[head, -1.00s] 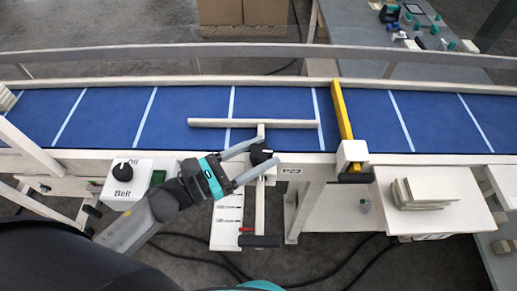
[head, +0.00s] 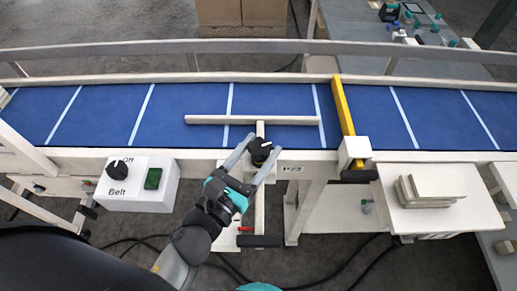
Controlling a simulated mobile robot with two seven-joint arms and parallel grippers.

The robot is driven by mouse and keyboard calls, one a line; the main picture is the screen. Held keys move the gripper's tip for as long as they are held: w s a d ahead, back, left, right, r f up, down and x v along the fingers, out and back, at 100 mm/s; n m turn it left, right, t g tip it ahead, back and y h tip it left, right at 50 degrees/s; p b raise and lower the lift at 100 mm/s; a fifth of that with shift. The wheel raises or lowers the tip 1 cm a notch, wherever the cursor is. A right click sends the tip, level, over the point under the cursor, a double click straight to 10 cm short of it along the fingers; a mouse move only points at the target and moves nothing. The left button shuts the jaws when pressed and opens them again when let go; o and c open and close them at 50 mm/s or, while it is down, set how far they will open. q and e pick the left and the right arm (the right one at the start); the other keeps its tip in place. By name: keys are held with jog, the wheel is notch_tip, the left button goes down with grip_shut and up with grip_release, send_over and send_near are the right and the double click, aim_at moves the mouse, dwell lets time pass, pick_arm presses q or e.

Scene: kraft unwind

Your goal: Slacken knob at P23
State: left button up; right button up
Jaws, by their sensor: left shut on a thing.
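The black knob (head: 261,150) sits on the belt's front rail, on the stem of a pale T-shaped guide bar (head: 252,120) that lies over the belt. A white mark shows on the knob's top. The label P23 (head: 292,169) is on the rail just right of it. My left gripper (head: 263,146) reaches up from below, with one grey finger on each side of the knob, and is shut on it. The fingers hide part of the knob's sides.
The blue belt (head: 185,105) runs across behind the rail. A yellow bar (head: 343,105) with a white block crosses it to the right. A white Belt control box (head: 138,184) with a black dial and green button stands left. Stacked pale boards (head: 430,188) lie on a shelf at right.

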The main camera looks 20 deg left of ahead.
pick_arm(q)
jog(key=shift+s+f, duration=0.15)
jog(key=shift+f, duration=0.3)
jog(key=o, duration=1.4)
jog(key=shift+r, duration=0.25)
jog(key=shift+c, duration=0.2)
jog(key=shift+a, duration=0.15)
